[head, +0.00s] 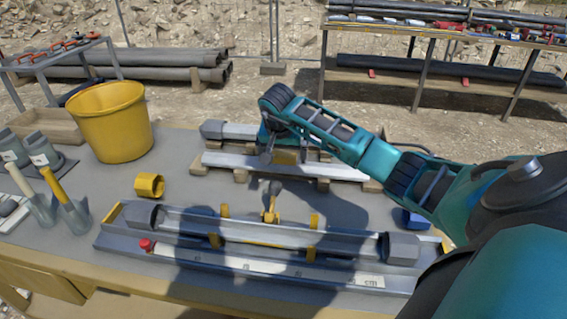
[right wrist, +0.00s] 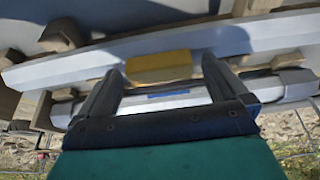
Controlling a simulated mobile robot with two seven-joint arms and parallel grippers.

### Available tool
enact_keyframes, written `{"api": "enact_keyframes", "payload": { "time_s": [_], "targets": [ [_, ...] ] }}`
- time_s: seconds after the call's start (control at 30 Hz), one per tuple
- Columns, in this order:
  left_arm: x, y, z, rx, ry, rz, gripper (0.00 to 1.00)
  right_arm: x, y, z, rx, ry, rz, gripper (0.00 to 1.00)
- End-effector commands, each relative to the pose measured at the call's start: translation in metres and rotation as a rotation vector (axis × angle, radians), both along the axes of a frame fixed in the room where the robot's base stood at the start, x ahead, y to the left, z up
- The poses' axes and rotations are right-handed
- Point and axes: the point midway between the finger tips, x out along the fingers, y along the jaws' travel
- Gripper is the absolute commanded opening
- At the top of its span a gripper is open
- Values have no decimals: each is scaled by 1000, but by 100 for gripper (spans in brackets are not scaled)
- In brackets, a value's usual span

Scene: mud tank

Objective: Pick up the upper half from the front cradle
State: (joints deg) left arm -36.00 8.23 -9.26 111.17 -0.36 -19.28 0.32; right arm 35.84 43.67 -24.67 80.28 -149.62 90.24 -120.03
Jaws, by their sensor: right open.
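A long grey tube or channel (head: 330,234) with six-sided collars lies in the near cradle (head: 110,241), with yellow clips along it. I cannot tell an upper half from a lower one here. Behind it, a long pale grey piece (head: 225,161) lies on wooden blocks, and a grey bar with a six-sided end (head: 213,128) lies beyond. My right gripper (head: 284,152) is open above these rear pieces, pointing down. In the right wrist view, its fingers (right wrist: 160,88) straddle a yellow patch (right wrist: 158,66) and a grey bar with a blue mark; contact cannot be told. My left gripper is out of view.
A yellow bucket (head: 110,125) and a yellow ring (head: 149,185) stand at the left of the table. A scale bar (head: 255,267) with a red end lies along the front. My right arm crosses the right side.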

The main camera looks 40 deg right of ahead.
Motion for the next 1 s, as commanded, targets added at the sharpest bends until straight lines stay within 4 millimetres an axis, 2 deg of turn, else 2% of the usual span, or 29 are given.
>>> {"api": "enact_keyframes", "payload": {
  "time_s": [0.1,0.9,1.0],
  "targets": [
    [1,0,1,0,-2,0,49,0,0,0,0,0,0,100],
    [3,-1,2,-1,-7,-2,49,0,0,1,0,0,-1,23],
    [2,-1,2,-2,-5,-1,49,1,0,3,0,-5,-1,23]
  ]
}}
